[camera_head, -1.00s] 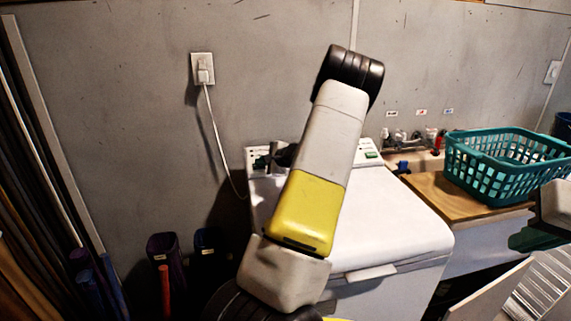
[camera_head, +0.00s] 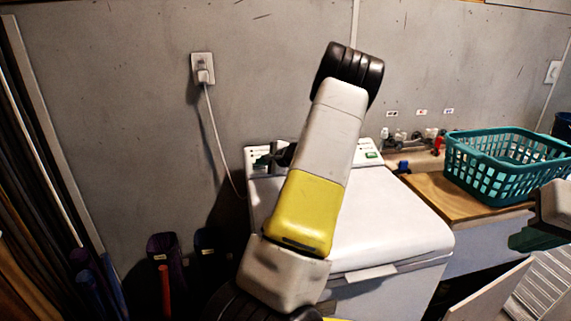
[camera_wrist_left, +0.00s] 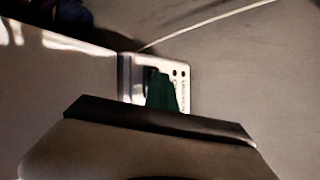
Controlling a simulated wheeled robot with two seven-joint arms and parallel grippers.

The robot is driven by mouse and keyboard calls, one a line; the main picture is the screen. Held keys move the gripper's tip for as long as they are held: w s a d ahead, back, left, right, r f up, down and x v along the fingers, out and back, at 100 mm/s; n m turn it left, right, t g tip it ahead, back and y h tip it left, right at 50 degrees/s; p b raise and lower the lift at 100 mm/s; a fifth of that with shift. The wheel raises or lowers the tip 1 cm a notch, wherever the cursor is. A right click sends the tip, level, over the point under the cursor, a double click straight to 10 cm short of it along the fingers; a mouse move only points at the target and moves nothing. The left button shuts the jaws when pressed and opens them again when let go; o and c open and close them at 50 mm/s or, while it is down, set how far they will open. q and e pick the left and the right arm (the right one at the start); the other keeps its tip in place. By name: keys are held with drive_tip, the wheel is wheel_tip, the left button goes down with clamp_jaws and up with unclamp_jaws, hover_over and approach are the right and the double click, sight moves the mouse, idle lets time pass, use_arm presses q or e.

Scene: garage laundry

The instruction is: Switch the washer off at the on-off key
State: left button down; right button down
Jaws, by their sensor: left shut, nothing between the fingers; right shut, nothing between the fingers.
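The washer (camera_head: 400,225) is a white top-loading machine with its lid down. Its control panel runs along the back edge; the left end (camera_head: 252,153) and the right end, with a green key (camera_head: 371,155), show on either side of my left arm. My left gripper (camera_head: 264,160) is shut and empty at the panel's left end. In the left wrist view its dark green fingers (camera_wrist_left: 162,92) lie over the white panel (camera_wrist_left: 186,100) and hide part of it. I cannot tell whether they touch a key. My right gripper (camera_head: 535,238) is shut, partly in view at the right edge.
A teal laundry basket (camera_head: 505,165) stands on a wooden counter (camera_head: 440,195) right of the washer. Taps (camera_head: 410,137) are behind it. A white cord hangs from a wall outlet (camera_head: 202,68) at the left. My left arm covers the panel's middle.

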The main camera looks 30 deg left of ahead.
use_arm(q)
drive_tip(key=shift+s+d+r, duration=0.1)
drive_tip(key=shift+s+r, duration=0.05)
drive_tip(key=shift+r, duration=0.4)
drive_tip(key=shift+r, duration=0.1)
drive_tip(key=shift+s+d+r, duration=0.2)
drive_tip(key=shift+s+r, duration=0.05)
drive_tip(key=shift+r, duration=0.5)
drive_tip(key=shift+s+d+r, duration=0.25)
drive_tip(key=shift+r, duration=0.5)
drive_tip(key=shift+s+d+r, duration=0.2)
drive_tip(key=shift+s+r, duration=0.05)
drive_tip(key=shift+r, duration=0.5)
drive_tip(key=s+d+r+n+h, duration=0.3)
drive_tip(key=s+d, duration=0.6)
drive_tip(key=d, duration=0.3)
drive_tip(key=s+d+r+n+t+h, duration=0.1)
drive_tip(key=s+d+r+n+h, duration=0.2)
drive_tip(key=s+d, duration=0.7)
drive_tip(key=s+d+r+n+t+h, duration=0.1)
drive_tip(key=s+d+r+h, duration=0.5)
drive_tip(key=d, duration=0.9)
drive_tip(key=s+n+h, duration=0.1)
drive_tip(key=s+h, duration=0.1)
drive_tip(key=s, duration=0.2)
drive_tip(key=shift+n, duration=0.4)
drive_tip(key=shift+s, duration=0.1)
